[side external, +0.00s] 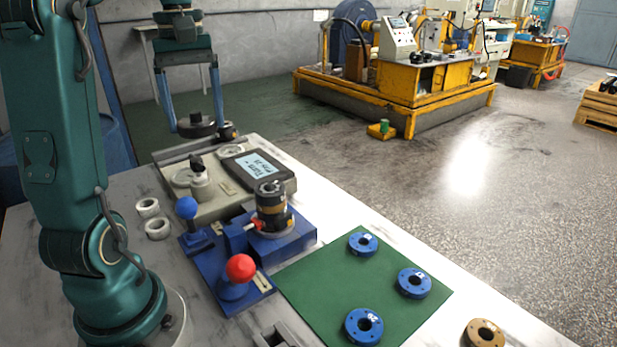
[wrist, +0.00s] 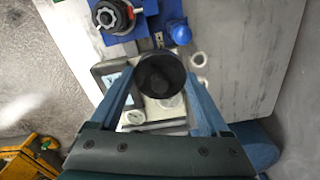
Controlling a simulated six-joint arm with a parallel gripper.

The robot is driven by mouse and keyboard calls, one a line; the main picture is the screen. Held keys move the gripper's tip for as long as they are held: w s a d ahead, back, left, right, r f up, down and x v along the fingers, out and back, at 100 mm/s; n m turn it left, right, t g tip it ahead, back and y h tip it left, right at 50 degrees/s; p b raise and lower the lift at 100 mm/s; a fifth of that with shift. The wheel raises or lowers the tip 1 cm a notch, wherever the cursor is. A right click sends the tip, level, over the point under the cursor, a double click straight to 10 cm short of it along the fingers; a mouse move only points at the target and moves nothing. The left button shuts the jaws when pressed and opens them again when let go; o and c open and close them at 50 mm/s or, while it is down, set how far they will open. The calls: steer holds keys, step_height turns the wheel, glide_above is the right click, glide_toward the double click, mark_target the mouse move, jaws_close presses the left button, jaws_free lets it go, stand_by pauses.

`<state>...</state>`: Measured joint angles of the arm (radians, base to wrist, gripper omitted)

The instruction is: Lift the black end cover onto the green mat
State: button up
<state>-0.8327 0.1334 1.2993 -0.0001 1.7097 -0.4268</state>
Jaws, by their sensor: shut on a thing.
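The black end cover (side external: 192,128) is a round dark disc with a raised centre. It is held between the two blue fingers of my gripper (side external: 197,122), up at the back left, beyond the table's far end. In the wrist view the cover (wrist: 161,76) sits between the fingertips of my gripper (wrist: 162,82) and hides part of the grey fixture below. The green mat (side external: 310,285) lies flat at the table's front right, well away from the gripper. Three blue flanged rings (side external: 362,243) rest on it. The mat does not show in the wrist view.
A black and metal motor body (side external: 270,208) stands in a blue vise (side external: 297,237) between gripper and mat. A red knob (side external: 240,268), a blue knob (side external: 187,207) and a display unit (side external: 258,167) stand nearby. Two white rings (side external: 147,207) and a brown ring (side external: 484,334) lie on the table.

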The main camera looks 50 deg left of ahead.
steer(key=shift+r, duration=0.15)
steer(key=shift+r, duration=0.7)
stand_by(0.3)
steer(key=w+d+f+m, duration=0.2)
steer(key=w+d+f, duration=0.3)
steer(key=w+d, duration=0.1)
steer(key=m, duration=0.3)
glide_above(313, 278)
step_height(313, 278, down, 9)
step_height(313, 278, down, 6)
steer(key=shift+s+r, duration=0.1)
steer(key=shift+f, duration=2.15)
